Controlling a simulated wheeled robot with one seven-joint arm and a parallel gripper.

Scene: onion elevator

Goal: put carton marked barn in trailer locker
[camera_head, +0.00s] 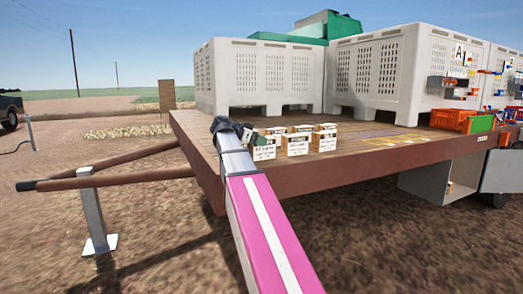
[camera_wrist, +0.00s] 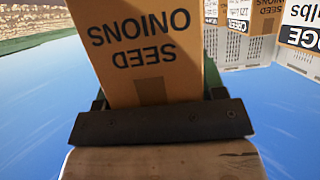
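My gripper (camera_head: 237,131) is at the trailer's front edge, at the left end of a small group of cartons. The front left carton (camera_head: 264,148) stands beside it. In the wrist view, which is upside down, a brown carton (camera_wrist: 150,48) printed SEED ONIONS fills the space in front of my gripper (camera_wrist: 160,98), apparently between the fingers. I cannot tell whether the fingers press on it. No label reading barn is legible on any carton. The trailer locker (camera_head: 428,186) is under the deck at the right, with its door (camera_head: 503,171) open.
More cartons (camera_head: 296,145) stand close to the right, also in the wrist view (camera_wrist: 300,30). Large pale bins (camera_head: 225,75) stand behind them on the trailer deck (camera_head: 345,165). Orange crates (camera_head: 452,119) are at the right. Bare ground lies before the trailer; the drawbar extends left.

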